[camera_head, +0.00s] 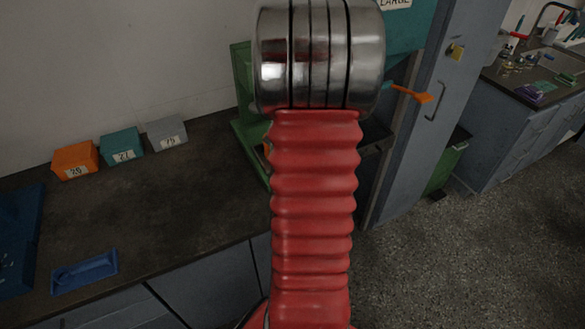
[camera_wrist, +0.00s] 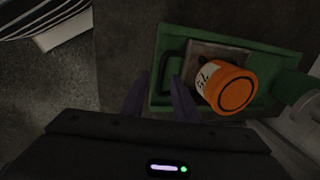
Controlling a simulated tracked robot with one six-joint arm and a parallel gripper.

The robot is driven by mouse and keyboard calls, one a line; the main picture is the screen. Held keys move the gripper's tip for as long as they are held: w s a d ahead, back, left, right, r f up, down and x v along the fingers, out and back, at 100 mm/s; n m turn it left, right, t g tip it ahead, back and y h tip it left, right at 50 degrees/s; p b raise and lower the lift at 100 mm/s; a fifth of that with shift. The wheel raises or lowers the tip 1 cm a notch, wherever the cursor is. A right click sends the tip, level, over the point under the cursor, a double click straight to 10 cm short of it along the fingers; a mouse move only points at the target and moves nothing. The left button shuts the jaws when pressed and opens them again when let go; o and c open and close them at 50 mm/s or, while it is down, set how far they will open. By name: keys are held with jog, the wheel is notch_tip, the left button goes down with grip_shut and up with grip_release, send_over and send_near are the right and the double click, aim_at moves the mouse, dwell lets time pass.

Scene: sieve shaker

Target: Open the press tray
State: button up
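In the wrist view, a green tray-like part (camera_wrist: 262,38), which I take to be the press tray, has a dark bar handle (camera_wrist: 166,70) on its left side. A grey metal plate (camera_wrist: 205,50) lies within it, and an orange container (camera_wrist: 232,92) with a white label rests tilted there. My gripper (camera_wrist: 158,92) is open, its two dark fingers apart near the handle; I cannot tell whether they touch it. In the head view, a green frame (camera_head: 242,75) stands on the counter, mostly hidden behind my red-sleeved arm. My gripper is not visible there.
The dark counter (camera_head: 190,215) holds orange (camera_head: 75,161), teal (camera_head: 122,145) and grey (camera_head: 166,133) boxes along the wall. A blue tray (camera_head: 85,271) lies near the front edge.

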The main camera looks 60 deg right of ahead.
notch_tip(320, 180, up, 12)
jog(key=s+a, duration=0.1)
jog(key=s, duration=0.1)
jog(key=shift+s, duration=0.2)
dwell(0.7)
